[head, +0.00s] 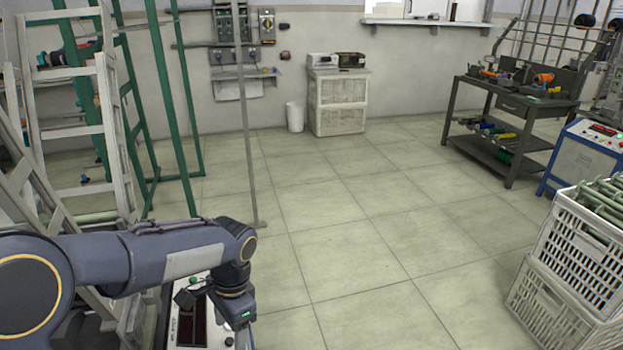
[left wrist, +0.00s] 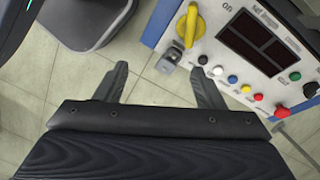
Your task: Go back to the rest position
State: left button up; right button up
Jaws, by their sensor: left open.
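My left arm (head: 150,258) reaches in from the left of the head view and bends down at the wrist, with the fingers not clear there. A control panel (left wrist: 232,62) with a yellow knob (left wrist: 187,26), a dark display and several coloured buttons lies just beyond and right of the fingers. The same panel shows partly behind my wrist in the head view (head: 186,325). My right gripper is out of view.
White ladders (head: 72,130) and a green frame (head: 165,100) stand at left. Stacked white crates (head: 570,250) stand at right, with a blue-edged machine (head: 585,160) and a dark workbench (head: 510,105) behind. A white cabinet (head: 338,105) is at the back wall. The middle floor (head: 350,220) is clear.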

pick_arm(q)
jog(key=s+a+r+n+t+h+p, duration=0.2)
jog(key=s+r+n+t+p, duration=0.1)
jog(key=s+r+n, duration=0.2)
jog(key=s+a+r+n+t+h+p, duration=0.2)
jog(key=s+r+n, duration=0.4)
jog(key=s+r, duration=0.3)
jog(key=s+t+h+p, duration=0.1)
jog(key=s+t, duration=0.1)
jog(key=s, duration=0.1)
jog(key=shift+s+n+p, duration=0.3)
jog(key=shift+s+p, duration=0.1)
jog(key=shift+a, duration=0.15)
jog(key=shift+c, duration=0.4)
